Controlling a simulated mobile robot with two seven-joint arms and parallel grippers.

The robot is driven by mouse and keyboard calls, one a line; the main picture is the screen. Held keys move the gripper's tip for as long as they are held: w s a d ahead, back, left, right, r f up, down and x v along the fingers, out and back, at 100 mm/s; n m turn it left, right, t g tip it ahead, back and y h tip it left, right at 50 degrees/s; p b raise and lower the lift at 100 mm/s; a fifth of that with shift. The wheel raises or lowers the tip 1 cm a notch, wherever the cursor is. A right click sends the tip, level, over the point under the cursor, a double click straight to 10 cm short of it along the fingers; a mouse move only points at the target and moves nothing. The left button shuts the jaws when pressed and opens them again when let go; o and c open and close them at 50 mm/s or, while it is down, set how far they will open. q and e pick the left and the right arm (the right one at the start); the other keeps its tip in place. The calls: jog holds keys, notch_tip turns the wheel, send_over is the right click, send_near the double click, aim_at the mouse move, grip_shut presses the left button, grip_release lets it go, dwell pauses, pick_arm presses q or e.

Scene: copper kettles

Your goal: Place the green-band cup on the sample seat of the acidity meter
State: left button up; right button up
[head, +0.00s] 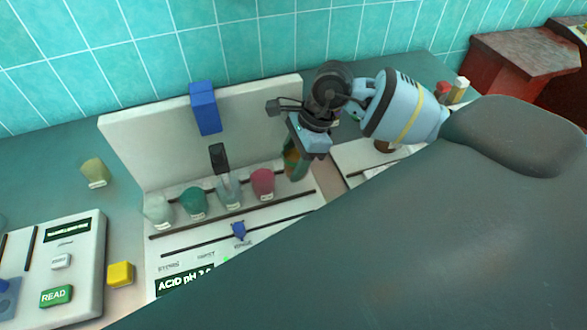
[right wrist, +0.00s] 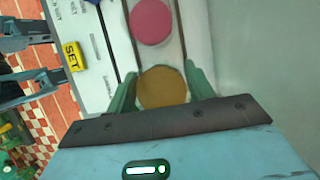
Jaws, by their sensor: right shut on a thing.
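My right gripper (head: 295,165) is shut on a cup with amber contents (right wrist: 162,87) at the right end of the cup row. Its green fingers are on both sides of the cup in the right wrist view. The fingers cover its side, so I cannot tell whether it has a green band. The acidity meter (head: 130,150) has a white back panel. A teal-green cup (head: 192,204) stands in the row, left of a cup (head: 228,191) below the dark probe (head: 218,158). I cannot make out a sample seat. My left gripper is not in view.
A pink cup (head: 263,184) stands just left of the held cup. A pale cup (head: 157,210) is at the row's left end. A blue block (head: 205,108) tops the panel. A device with a green READ button (head: 56,296) and a yellow block (head: 120,274) lie left.

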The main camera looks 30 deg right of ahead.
jog(key=shift+f, duration=1.85)
jog(key=shift+f, duration=0.2)
jog(key=o, duration=1.1)
jog(key=shift+c, duration=0.2)
jog(key=v, duration=1.2)
jog(key=shift+r, duration=0.2)
jog(key=shift+d, duration=0.1)
